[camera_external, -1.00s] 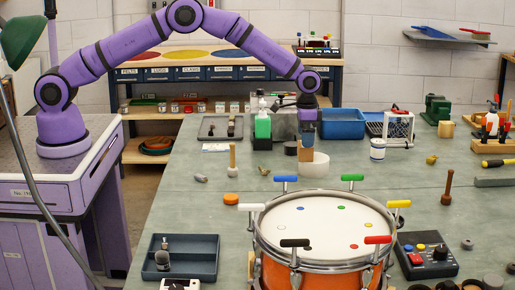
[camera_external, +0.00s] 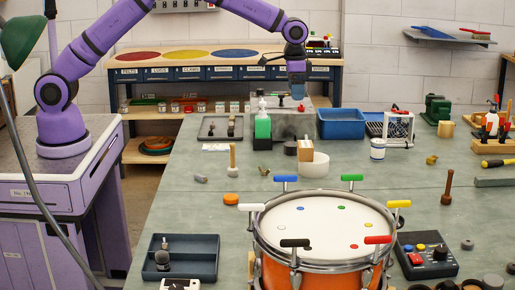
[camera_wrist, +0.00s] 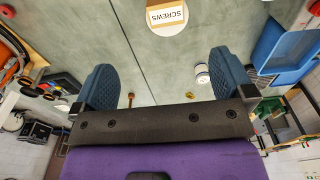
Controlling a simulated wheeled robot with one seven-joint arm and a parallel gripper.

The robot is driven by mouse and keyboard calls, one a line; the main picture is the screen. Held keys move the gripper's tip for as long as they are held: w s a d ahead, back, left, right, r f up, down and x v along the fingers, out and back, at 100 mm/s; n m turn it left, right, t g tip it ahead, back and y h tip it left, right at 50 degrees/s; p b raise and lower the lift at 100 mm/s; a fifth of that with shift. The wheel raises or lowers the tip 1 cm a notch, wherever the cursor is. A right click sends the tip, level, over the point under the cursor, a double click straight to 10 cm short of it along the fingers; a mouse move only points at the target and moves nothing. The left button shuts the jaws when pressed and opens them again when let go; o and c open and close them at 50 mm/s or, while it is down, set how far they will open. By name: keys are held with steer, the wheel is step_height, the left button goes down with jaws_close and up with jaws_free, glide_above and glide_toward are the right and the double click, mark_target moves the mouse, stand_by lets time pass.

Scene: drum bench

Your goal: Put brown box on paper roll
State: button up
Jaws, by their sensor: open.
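The brown box (camera_external: 305,151) stands on the white paper roll (camera_external: 315,170), towards its left side in the external view. In the wrist view the box (camera_wrist: 167,14) shows its label "SCREWS" and lies over the round white roll (camera_wrist: 170,33), cut off by the top edge. My gripper (camera_external: 299,104) is well above the box and apart from it. In the wrist view its two blue fingers (camera_wrist: 166,78) are spread wide with nothing between them.
A green bottle (camera_external: 262,127) and a dark round piece (camera_external: 290,148) stand left of the roll. A grey block (camera_external: 288,122) and a blue bin (camera_external: 341,124) are behind. A white jar (camera_external: 377,149) is to the right. The drum (camera_external: 325,225) fills the front.

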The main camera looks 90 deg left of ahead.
steer(key=s+d+r+t, duration=0.2)
steer(key=s+d+r, duration=0.1)
steer(key=s+r, duration=2.2)
steer(key=s+f+t, duration=0.1)
steer(key=s+f, duration=0.1)
steer(key=s, duration=1.2)
steer(key=s+d+f+t, duration=0.1)
steer(key=s+f, duration=0.2)
steer(key=s, duration=1.2)
steer(key=shift+s+d+f+t, duration=0.25)
steer(key=shift+s+f+t, duration=0.05)
